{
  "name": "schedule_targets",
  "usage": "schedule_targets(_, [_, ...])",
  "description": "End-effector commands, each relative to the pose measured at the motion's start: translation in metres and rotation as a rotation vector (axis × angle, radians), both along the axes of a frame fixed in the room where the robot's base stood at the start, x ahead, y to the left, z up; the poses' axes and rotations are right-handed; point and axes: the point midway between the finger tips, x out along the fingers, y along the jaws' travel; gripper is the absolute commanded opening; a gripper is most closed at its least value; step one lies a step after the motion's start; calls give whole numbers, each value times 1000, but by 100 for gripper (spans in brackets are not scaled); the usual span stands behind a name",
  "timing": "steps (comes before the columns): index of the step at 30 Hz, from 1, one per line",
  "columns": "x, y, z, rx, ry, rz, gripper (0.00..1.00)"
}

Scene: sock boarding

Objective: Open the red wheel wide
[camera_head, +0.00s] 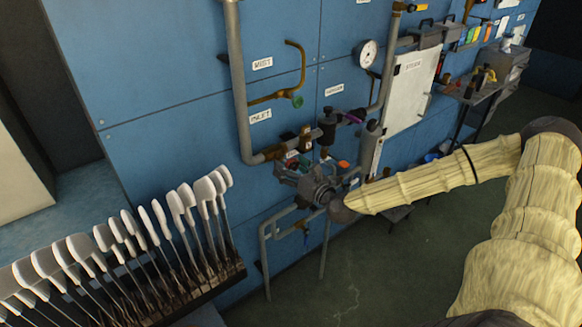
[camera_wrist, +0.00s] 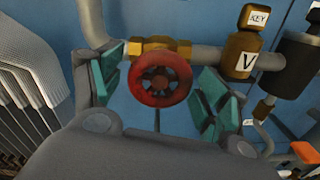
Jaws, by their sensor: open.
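The red wheel (camera_wrist: 152,97) is a small round handwheel with a spoked hub on a brass valve body (camera_wrist: 181,47), set in a grey pipe. It faces me in the middle of the wrist view. My gripper (camera_wrist: 160,85) is open, with teal finger pads to the left and right of the wheel. Gaps show between the pads and the rim; I cannot tell how far the fingertips reach past it in depth.
A brown fitting marked V (camera_wrist: 243,55) and a dark cylinder (camera_wrist: 297,66) stand close right of the wheel. A rack of white sock boards (camera_head: 160,240) stands at the lower left. A pressure gauge (camera_head: 367,54) and a white cabinet (camera_head: 410,92) are on the wall.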

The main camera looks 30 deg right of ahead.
Motion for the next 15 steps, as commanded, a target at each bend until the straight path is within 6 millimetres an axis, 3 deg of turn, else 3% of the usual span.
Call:
schedule_targets(5, [0,0,0,0,0,0,75])
schedule_targets(12, [0,0,0,0,0,0,32])
schedule_targets(15, [0,0,0,0,0,-1,29])
